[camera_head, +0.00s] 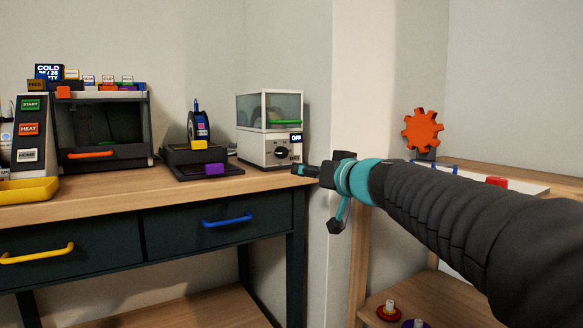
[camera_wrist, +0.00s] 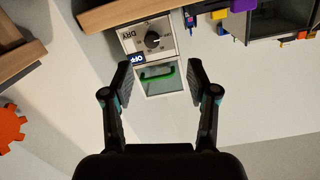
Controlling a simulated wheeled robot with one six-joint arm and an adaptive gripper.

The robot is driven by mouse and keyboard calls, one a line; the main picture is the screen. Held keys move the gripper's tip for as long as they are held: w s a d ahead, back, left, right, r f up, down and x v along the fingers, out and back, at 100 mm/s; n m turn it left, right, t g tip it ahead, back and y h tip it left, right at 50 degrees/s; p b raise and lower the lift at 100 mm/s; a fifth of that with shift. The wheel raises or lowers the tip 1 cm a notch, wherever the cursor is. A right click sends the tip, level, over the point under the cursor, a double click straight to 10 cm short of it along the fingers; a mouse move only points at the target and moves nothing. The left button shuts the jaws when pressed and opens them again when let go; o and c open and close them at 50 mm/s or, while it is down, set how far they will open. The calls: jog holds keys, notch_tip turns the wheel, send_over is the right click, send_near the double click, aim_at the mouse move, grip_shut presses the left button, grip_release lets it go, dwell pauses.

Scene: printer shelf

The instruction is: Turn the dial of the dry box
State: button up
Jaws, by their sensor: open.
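The dry box (camera_head: 270,128) is a white box with a clear window on top, standing at the right end of the wooden table. Its black round dial (camera_head: 282,153) is on the lower front panel, under a dark OFF label (camera_head: 296,138). In the wrist view the box appears upside down, with the dial (camera_wrist: 152,40) above the OFF label (camera_wrist: 138,58) and the green handle (camera_wrist: 157,75). My gripper (camera_head: 301,171) is in front of the table's right end, to the right of and lower than the dial. In the wrist view my gripper (camera_wrist: 158,72) is open and empty, its fingers apart from the dial.
A black spool stand (camera_head: 199,150) and a dark printer (camera_head: 103,130) stand left of the dry box. A wall corner (camera_head: 352,100) rises close to the right. An orange gear (camera_head: 422,129) is above another wooden shelf. Drawers with blue and yellow handles are below the tabletop.

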aim_at(283, 154)
jog(key=shift+t, duration=0.6)
jog(key=x, duration=0.5)
jog(key=d+r+x, duration=0.1)
jog(key=x, duration=0.5)
jog(key=w+p+x, duration=0.1)
jog(key=x, duration=0.5)
jog(key=shift+d+r, duration=0.2)
jog(key=shift+d, duration=0.1)
grip_shut()
